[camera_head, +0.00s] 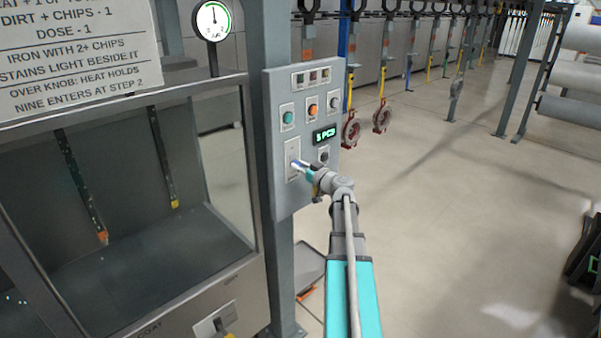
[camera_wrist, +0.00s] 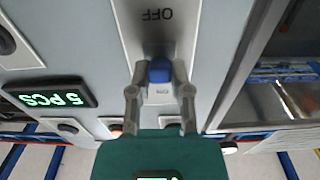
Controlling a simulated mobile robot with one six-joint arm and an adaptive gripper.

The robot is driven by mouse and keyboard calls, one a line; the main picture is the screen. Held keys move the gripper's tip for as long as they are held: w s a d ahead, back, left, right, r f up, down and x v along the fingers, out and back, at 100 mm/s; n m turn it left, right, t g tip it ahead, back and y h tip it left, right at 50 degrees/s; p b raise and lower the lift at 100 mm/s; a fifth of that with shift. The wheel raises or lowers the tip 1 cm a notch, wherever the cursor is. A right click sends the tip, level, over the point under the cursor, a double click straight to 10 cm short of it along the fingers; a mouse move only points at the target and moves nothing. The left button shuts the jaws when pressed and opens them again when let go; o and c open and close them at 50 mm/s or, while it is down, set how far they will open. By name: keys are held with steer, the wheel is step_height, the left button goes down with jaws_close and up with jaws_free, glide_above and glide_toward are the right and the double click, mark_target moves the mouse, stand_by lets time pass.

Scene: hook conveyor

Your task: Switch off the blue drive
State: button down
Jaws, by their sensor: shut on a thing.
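The blue drive switch is a blue handle (camera_wrist: 160,71) on a tall pale plate (camera_head: 292,148) low on the left of the grey control panel (camera_head: 283,190). In the wrist view, the plate reads OFF, upside down, above the handle; a smaller, partly covered label sits by the handle. The handle is nearer that small label than the OFF word. My gripper (camera_wrist: 160,74) is shut on the blue handle, one finger on each side. In the head view, my gripper (camera_head: 303,167) reaches the plate from the right and hides part of the handle.
The panel also has a green button (camera_head: 288,118), an orange button (camera_head: 313,111), dark knobs and a display (camera_head: 324,136) reading 5 PCS. A glass-fronted cabinet (camera_head: 130,300) stands close on the left. Hooks hang from a conveyor behind.

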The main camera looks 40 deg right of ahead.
stand_by(0.6)
steer(key=c, duration=0.6)
jaws_free()
steer(key=shift+o, duration=0.2)
steer(key=shift+s, duration=0.1)
